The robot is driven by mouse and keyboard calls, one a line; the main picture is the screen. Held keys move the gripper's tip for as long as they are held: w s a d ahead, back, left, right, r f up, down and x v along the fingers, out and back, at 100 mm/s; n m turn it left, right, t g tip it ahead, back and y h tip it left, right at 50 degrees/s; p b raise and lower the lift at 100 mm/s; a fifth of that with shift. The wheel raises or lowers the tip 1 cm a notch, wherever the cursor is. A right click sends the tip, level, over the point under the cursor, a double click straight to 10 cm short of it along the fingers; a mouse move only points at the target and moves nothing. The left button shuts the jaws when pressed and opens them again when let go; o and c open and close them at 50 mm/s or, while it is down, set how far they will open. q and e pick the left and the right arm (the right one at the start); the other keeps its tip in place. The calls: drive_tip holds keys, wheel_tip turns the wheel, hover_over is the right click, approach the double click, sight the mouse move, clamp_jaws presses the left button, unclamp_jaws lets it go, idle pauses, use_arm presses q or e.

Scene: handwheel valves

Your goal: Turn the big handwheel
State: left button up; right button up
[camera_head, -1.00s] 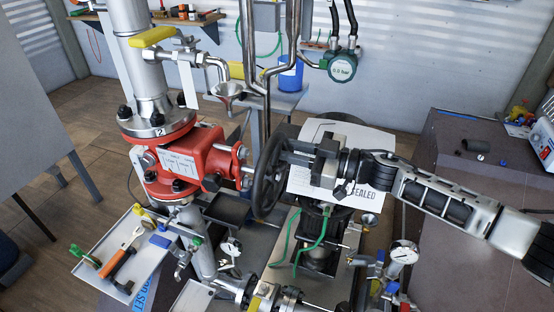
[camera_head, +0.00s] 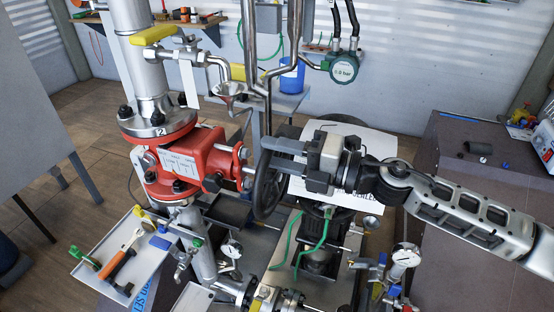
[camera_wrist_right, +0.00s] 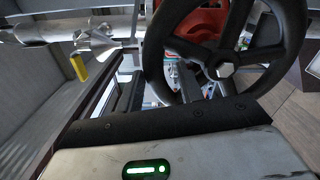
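The big handwheel (camera_head: 262,190) is dark, with a round rim and spokes. It stands edge-on at the right end of the red valve body (camera_head: 197,160). In the right wrist view its rim and spokes (camera_wrist_right: 152,55) fill the upper middle, around a bright hub nut. My right gripper (camera_head: 283,155) comes from the right, its fingers pointing left and overlapping the wheel's upper part in the head view. The fingers look apart, with no rim visibly clamped; contact cannot be told. My left gripper is not in view.
A white sign (camera_head: 345,150) stands behind my right gripper, partly hidden. Pipes rise behind the wheel. Gauges (camera_head: 405,255) and small valves crowd the bench below. A tray (camera_head: 112,268) with tools lies at lower left. A dark bench (camera_head: 460,230) is at right.

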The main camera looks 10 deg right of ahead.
drive_tip(key=shift+d, duration=0.1)
drive_tip(key=b+v, duration=0.2)
drive_tip(key=v, duration=0.1)
drive_tip(key=shift+s, duration=0.1)
idle(0.3)
drive_tip(key=b+v, duration=0.4)
drive_tip(key=shift+d+f, duration=0.1)
drive_tip(key=shift+f, duration=0.1)
idle(0.5)
